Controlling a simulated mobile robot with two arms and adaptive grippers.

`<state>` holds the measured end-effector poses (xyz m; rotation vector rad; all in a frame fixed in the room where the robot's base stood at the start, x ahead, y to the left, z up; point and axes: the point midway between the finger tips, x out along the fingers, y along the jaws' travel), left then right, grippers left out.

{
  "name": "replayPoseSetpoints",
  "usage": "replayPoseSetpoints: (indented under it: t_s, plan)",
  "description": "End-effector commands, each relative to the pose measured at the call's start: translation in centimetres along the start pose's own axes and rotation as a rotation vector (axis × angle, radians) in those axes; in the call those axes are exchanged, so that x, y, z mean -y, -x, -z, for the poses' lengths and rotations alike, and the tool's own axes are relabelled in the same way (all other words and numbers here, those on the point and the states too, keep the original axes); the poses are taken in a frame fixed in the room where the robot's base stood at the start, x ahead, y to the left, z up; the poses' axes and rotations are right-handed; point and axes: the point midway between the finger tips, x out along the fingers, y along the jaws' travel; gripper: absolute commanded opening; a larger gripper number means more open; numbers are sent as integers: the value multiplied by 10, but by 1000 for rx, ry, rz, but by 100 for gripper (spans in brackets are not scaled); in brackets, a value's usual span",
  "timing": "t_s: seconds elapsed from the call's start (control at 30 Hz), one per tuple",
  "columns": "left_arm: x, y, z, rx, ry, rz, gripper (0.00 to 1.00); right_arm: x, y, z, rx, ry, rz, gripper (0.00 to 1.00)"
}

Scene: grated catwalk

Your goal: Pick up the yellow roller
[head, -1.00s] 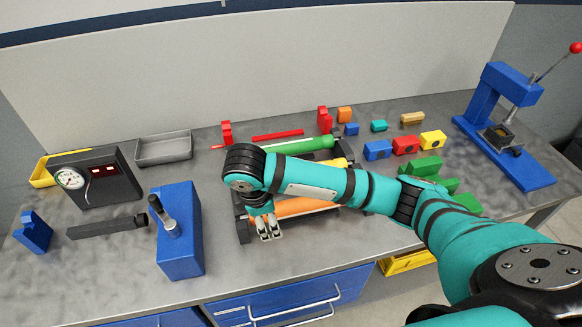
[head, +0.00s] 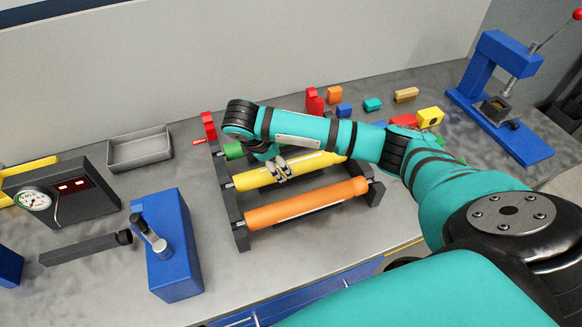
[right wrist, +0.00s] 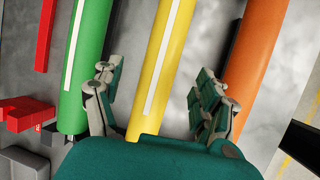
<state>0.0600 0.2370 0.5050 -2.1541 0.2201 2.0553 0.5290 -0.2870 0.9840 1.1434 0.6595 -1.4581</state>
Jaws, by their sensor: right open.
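The yellow roller (head: 310,163) lies in a dark rack (head: 231,208) on the bench, between a green roller (head: 234,151) and an orange roller (head: 305,203). My right gripper (head: 279,170) is over the yellow roller, left of its middle, and its arm hides much of the green roller. In the right wrist view the yellow roller (right wrist: 164,62) runs between the two spread fingers of my right gripper (right wrist: 158,95). The gripper is open. I cannot tell how high it is above the roller. My left gripper is not in view.
A blue block with a lever (head: 174,245) stands left of the rack. A gauge box (head: 62,192) and a grey tray (head: 140,149) are farther left. Small coloured blocks (head: 372,104) lie at the back right, and a blue press (head: 500,85) stands beyond them.

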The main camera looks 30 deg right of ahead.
Motion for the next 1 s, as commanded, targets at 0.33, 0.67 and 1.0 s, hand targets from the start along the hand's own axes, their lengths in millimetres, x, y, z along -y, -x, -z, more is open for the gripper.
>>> replayPoseSetpoints:
  t_s: [0.33,0.67,1.0]
  plan:
    - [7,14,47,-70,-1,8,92,2,-30,-2,3,2,4,74]
    - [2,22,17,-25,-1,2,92,2,-67,0,0,1,0,74]
    - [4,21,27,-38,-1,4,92,2,-67,0,0,1,-1,55]
